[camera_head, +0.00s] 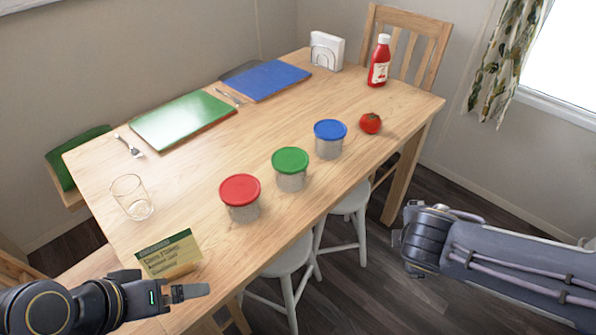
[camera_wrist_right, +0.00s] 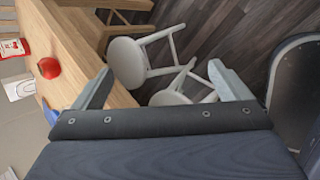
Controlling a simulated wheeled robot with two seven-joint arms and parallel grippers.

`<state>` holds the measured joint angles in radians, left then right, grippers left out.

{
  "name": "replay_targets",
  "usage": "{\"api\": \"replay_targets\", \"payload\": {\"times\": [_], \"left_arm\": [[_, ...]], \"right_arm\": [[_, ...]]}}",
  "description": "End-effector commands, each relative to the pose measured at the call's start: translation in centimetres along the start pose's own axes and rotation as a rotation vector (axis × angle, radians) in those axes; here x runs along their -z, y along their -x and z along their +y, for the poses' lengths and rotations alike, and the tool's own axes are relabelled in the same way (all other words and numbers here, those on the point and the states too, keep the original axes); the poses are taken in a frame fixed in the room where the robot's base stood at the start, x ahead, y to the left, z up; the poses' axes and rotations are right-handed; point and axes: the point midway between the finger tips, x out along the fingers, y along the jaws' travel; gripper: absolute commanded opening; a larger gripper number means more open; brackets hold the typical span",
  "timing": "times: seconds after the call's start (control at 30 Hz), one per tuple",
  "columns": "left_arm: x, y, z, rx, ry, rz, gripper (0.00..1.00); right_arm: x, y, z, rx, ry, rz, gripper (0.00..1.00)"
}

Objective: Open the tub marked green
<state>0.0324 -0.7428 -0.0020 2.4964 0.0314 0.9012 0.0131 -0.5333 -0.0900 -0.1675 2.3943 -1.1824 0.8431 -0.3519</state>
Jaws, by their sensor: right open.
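The tub with the green lid (camera_head: 290,160) stands upright on the wooden table, between the tub with the red lid (camera_head: 240,188) and the tub with the blue lid (camera_head: 330,132). Its lid is on. My left gripper (camera_head: 165,288) is low at the table's near left corner, by a green and yellow card (camera_head: 170,255); whether its jaws are open is unclear. My right gripper (camera_head: 398,240) is off the table's right side, apart from the tubs. In the right wrist view it is open and empty (camera_wrist_right: 160,72).
A tomato (camera_head: 370,123) and a ketchup bottle (camera_head: 380,60) stand beyond the blue tub. A glass (camera_head: 132,197), a green board (camera_head: 183,120) and a blue board (camera_head: 265,80) are on the table's left side. White stools (camera_head: 290,258) stand below the near edge.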

Motion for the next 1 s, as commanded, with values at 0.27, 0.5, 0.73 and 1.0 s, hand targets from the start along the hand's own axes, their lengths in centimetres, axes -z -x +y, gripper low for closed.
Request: {"api": "replay_targets", "payload": {"times": [0.27,0.5,0.73,1.0], "left_arm": [[0.2,0.4,0.2,0.000,0.000,0.000,1.00],[0.2,0.5,0.2,0.000,0.000,0.000,1.00],[-0.1,-0.1,-0.1,0.000,0.000,0.000,1.00],[-0.3,-0.6,-0.3,0.000,0.000,0.000,1.00]], "right_arm": [[13.4,1.1,7.5,-0.481,1.078,-0.115,0.97],[21.7,3.2,7.6,-0.746,1.553,-0.187,0.97],[23.5,1.2,8.8,-0.776,1.604,-0.199,0.97],[24.9,-1.6,11.1,-0.776,1.599,-0.197,0.97]]}}
